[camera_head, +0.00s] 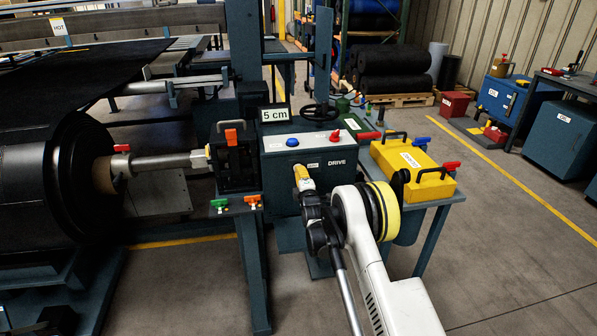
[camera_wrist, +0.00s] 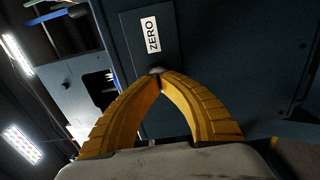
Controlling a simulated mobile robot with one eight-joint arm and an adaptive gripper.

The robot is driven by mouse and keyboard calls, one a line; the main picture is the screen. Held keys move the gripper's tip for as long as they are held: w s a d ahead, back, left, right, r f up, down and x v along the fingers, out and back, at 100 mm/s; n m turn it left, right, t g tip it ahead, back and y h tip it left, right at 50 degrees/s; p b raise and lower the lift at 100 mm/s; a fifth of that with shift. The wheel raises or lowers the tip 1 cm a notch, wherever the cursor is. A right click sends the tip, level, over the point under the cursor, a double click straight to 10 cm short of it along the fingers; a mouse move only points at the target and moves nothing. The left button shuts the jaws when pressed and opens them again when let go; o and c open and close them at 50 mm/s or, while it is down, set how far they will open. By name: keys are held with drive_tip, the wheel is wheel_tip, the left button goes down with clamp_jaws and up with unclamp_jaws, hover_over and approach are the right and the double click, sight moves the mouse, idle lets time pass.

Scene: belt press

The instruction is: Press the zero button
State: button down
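The zero button (camera_wrist: 155,69) shows in the wrist view as a small round grey knob on the dark panel, just past my fingertips and partly hidden by them. A white ZERO label (camera_wrist: 152,36) is fixed beside it. My gripper (camera_wrist: 161,80) is shut, its two yellow fingers meeting at the tips with nothing seen between them. The tips overlap the button's edge; I cannot tell if they touch it. In the head view my gripper (camera_head: 299,168) is at the front of the DRIVE box (camera_head: 336,178) and hides the button there.
A yellow case (camera_head: 412,170) stands on the right bench. A large black roll (camera_head: 60,190) is at left.

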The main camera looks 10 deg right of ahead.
drive_tip(key=shift+w, duration=0.3)
drive_tip(key=shift+s, duration=2.8)
drive_tip(key=s+r+m+g, duration=0.1)
drive_tip(key=s+r+m, duration=0.15)
drive_tip(key=r, duration=0.45)
drive_tip(key=s+r+m+g, duration=0.2)
drive_tip(key=s+r, duration=0.1)
drive_tip(key=r, duration=0.4)
drive_tip(key=s+r+m+g, duration=0.3)
drive_tip(key=s+r+m, duration=0.35)
drive_tip(key=s, duration=0.65)
drive_tip(key=s+f+m+g, duration=0.2)
drive_tip(key=s+m, duration=0.1)
drive_tip(key=s, duration=1.4)
drive_tip(key=s+f+m+g, duration=0.2)
drive_tip(key=s+m+g, duration=0.1)
drive_tip(key=s, duration=1.4)
drive_tip(key=shift+s+m, duration=0.35)
drive_tip(key=shift+m, duration=0.15)
